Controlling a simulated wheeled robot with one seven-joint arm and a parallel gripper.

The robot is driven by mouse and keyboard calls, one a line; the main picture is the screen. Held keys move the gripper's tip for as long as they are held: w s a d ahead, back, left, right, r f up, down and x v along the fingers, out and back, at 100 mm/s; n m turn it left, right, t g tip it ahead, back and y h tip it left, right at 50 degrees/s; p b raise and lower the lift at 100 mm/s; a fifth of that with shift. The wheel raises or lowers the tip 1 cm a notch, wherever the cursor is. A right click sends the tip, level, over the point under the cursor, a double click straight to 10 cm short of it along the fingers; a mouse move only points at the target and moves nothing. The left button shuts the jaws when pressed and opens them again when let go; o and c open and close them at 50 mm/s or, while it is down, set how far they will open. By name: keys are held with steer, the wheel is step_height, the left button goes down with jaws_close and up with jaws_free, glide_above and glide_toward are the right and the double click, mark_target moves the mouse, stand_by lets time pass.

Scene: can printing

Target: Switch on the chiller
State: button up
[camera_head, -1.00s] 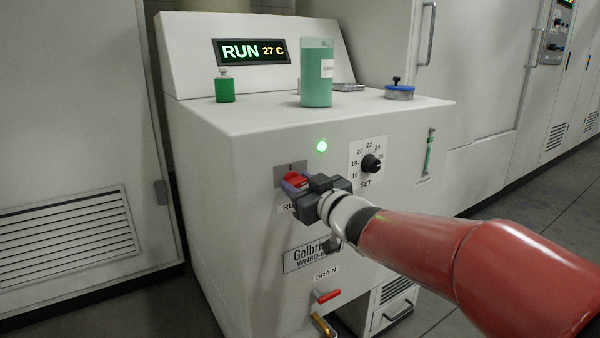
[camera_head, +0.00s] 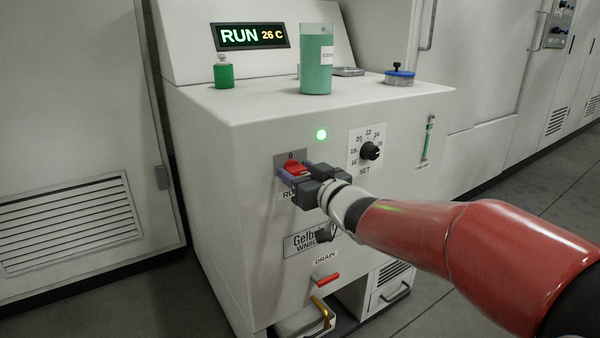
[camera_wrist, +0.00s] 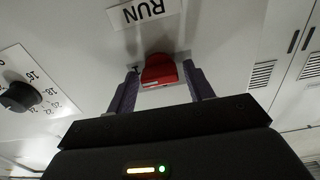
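The chiller (camera_head: 225,150) is a white cabinet whose display (camera_head: 250,36) reads RUN and 26 C. A green lamp (camera_head: 321,134) glows on its front. Below the lamp is a red rotary switch (camera_head: 294,168) on a grey plate, with 0 above and a partly hidden RUN label below. The wrist view shows the red switch (camera_wrist: 160,71) and the RUN label (camera_wrist: 143,11) upside down. My gripper (camera_wrist: 160,80) is open, its two purple fingers on either side of the switch with small gaps. In the head view, my gripper (camera_head: 290,176) covers the switch's lower part.
A black SET dial (camera_head: 370,151) is to the right of the switch. A green bottle (camera_head: 223,74), a green-filled beaker (camera_head: 316,62) and a blue-lidded dish (camera_head: 399,76) stand on top.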

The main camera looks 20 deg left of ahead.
steer(key=shift+o, duration=0.6)
steer(key=shift+s+d, duration=0.2)
steer(key=shift+d, duration=0.1)
steer(key=v, duration=0.7)
steer(key=shift+s, duration=0.1)
